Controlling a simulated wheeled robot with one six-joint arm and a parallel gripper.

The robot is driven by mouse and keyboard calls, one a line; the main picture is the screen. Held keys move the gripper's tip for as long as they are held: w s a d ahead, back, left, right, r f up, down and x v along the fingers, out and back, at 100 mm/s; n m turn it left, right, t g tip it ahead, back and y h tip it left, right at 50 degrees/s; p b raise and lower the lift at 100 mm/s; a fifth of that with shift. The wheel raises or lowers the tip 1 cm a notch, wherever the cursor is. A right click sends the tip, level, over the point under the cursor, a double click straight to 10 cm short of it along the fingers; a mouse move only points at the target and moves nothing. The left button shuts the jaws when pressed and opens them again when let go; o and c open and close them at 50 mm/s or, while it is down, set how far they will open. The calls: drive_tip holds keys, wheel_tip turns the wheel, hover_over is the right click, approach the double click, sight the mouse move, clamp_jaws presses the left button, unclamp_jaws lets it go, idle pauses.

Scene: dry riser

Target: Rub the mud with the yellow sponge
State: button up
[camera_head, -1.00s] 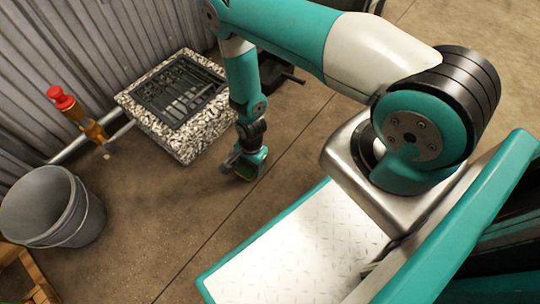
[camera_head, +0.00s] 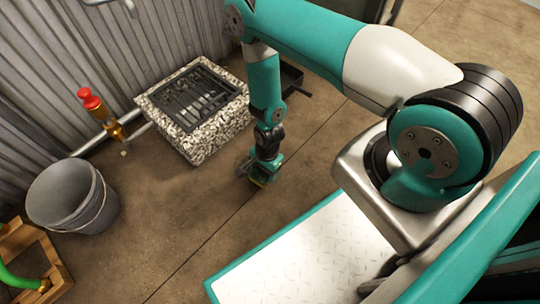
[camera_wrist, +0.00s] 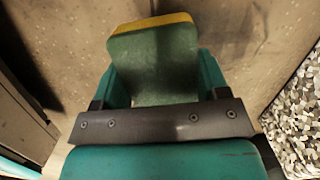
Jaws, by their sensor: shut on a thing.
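The sponge (camera_wrist: 155,62) is between the two fingers of my gripper (camera_wrist: 158,85) in the wrist view. Its broad face is green and a yellow strip shows along its far edge. My gripper is shut on it. In the head view my gripper (camera_head: 262,172) points down close to the floor, and a small yellow-green part of the sponge (camera_head: 258,182) shows at its tip. I cannot tell whether the sponge touches the floor. No mud stands out clearly; the brown floor (camera_head: 190,205) has faint darker patches.
A pebbled block with a black grate (camera_head: 200,95) stands left of my gripper. A grey bucket (camera_head: 72,196), a valve with red caps on a pipe (camera_head: 103,115) and a wooden frame with a green hose (camera_head: 32,268) are further left. Floor between bucket and gripper is clear.

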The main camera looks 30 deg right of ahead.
drive_tip(key=shift+r+p, duration=1.05)
drive_tip(key=shift+r, duration=0.45)
